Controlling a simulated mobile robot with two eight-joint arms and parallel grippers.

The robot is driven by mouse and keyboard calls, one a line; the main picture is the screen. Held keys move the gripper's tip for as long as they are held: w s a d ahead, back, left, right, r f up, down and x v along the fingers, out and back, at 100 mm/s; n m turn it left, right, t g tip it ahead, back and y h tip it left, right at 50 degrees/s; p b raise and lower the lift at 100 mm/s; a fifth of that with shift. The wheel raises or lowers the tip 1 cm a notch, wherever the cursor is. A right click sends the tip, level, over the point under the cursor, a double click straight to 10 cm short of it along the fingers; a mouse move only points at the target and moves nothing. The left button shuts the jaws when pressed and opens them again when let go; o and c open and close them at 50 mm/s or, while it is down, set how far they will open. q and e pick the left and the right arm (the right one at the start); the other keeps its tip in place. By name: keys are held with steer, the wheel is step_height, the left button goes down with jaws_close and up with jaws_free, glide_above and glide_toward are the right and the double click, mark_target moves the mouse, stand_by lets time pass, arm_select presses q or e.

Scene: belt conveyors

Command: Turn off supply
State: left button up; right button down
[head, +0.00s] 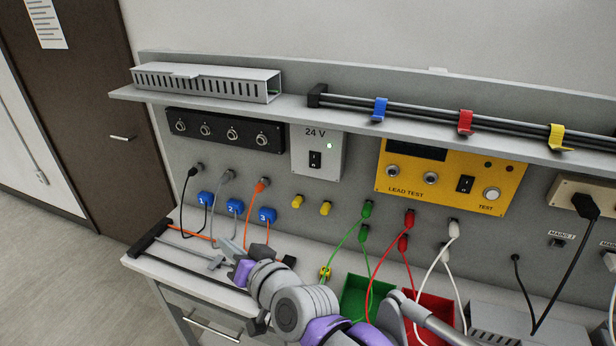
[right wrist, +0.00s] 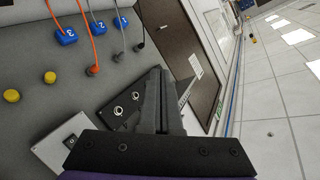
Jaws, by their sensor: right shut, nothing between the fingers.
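The 24 V supply box (head: 333,153) is a light grey box on the back panel, with a black rocker switch (head: 315,160) and a small pale green lamp that looks lit. The rocker's position is too small to tell. In the right wrist view, part of the box (right wrist: 52,157) shows at lower left. My right gripper (head: 243,249) is below and left of the box, in front of the hanging leads and apart from the switch. In the right wrist view, its dark fingers (right wrist: 162,88) are together and empty. My left gripper is not in view.
A black socket strip (head: 225,131) is left of the box, under a grey shelf. Orange, grey and black leads with blue numbered tags hang below it. A yellow lead tester (head: 450,175) is at right. Green and red trays (head: 432,308) stand on the bench among more leads.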

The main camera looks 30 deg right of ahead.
mark_target(313, 165)
steer(key=w+d+r+m+t+h+b, duration=0.2)
steer(key=w+d+r+m+t+h, duration=0.3)
steer(key=r+m+h, duration=0.55)
arm_select(q)
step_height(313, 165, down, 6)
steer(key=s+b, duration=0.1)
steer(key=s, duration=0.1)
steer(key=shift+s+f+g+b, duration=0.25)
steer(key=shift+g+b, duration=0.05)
steer(key=shift+b, duration=0.1)
arm_select(e)
steer(key=s+d+f+m+g+h, duration=0.3)
steer(key=d+f+m+g+h, duration=0.2)
steer(key=m, duration=0.7)
steer(key=d+g, duration=0.2)
steer(key=g, duration=0.2)
steer(key=shift+s+d+m+h, duration=0.2)
steer(key=shift+s+m+h, duration=0.1)
steer(key=shift+m+h, duration=0.05)
steer(key=p+x, duration=0.1)
steer(key=x, duration=1.3)
steer(key=shift+f, duration=0.15)
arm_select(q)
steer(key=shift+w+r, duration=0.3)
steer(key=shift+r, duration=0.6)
